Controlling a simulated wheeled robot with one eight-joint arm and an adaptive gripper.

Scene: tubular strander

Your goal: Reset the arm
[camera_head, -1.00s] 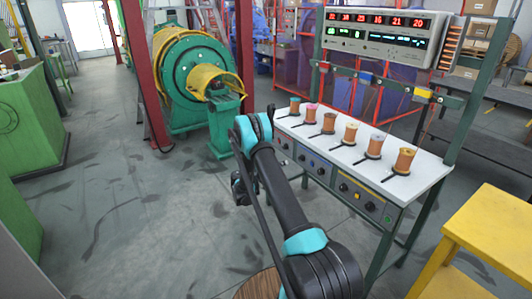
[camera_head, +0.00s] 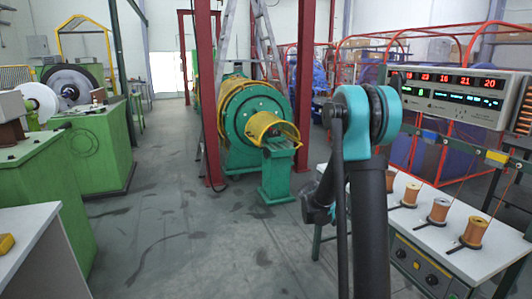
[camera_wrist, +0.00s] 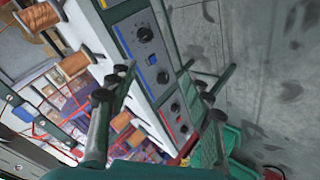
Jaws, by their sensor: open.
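My arm (camera_head: 370,220) rises in the right half of the head view, with its teal and black joint (camera_head: 355,120) at the top. A dark part of its far end shows left of the arm, mostly hidden behind it, so the fingers cannot be made out there. In the wrist view my gripper (camera_wrist: 160,92) has its two fingers spread apart with nothing between them. Beyond the fingers is the bench's control panel (camera_wrist: 147,50) with black knobs, tilted in the picture.
A white-topped bench (camera_head: 485,262) with copper-coloured spools (camera_head: 438,210) stands at right, below a display unit (camera_head: 450,95). The green and yellow strander (camera_head: 255,120) stands behind, beside red posts (camera_head: 207,90). Green machinery (camera_head: 95,150) is at left. The floor (camera_head: 190,240) between is clear.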

